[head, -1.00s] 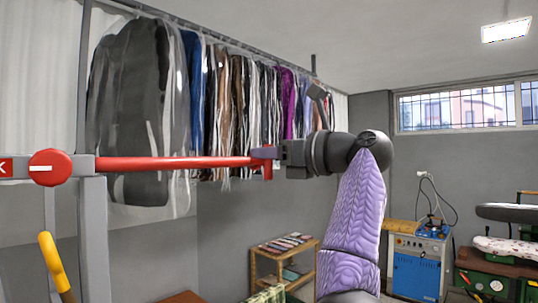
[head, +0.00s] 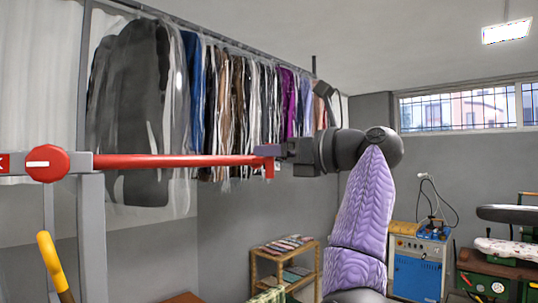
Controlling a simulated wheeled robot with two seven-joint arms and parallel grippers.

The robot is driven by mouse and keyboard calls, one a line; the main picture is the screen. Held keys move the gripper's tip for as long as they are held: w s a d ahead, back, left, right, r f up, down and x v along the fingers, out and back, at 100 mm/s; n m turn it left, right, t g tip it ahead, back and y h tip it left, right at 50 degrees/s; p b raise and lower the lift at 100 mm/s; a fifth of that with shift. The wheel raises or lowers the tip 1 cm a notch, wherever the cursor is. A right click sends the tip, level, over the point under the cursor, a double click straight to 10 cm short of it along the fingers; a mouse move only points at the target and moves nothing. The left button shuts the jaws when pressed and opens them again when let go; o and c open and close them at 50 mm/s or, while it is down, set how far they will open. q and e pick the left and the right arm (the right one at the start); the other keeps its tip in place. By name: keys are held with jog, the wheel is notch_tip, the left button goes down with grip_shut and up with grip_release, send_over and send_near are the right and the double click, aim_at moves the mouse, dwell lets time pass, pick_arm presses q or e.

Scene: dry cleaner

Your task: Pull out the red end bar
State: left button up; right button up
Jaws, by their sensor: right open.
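The red end bar (head: 190,161) runs level across the left half of the head view. It reaches from the grey post and rail at the left to a short downturned red tip at its right end. My right gripper (head: 270,151) is at that right end, with its fingers open around or right beside the bar; the exact contact is too small to tell. A round red knob (head: 46,163) with a white line sits on the grey rail at the left. My left gripper is not in view.
Bagged garments (head: 240,110) hang on a rail behind the bar. A yellow handle (head: 48,258) stands at lower left. A wooden shelf (head: 285,262) stands below, and a blue machine (head: 418,270) and pressing boards (head: 505,248) stand at the right.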

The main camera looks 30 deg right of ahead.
jog(key=b+v, duration=0.3)
jog(key=v, duration=0.6)
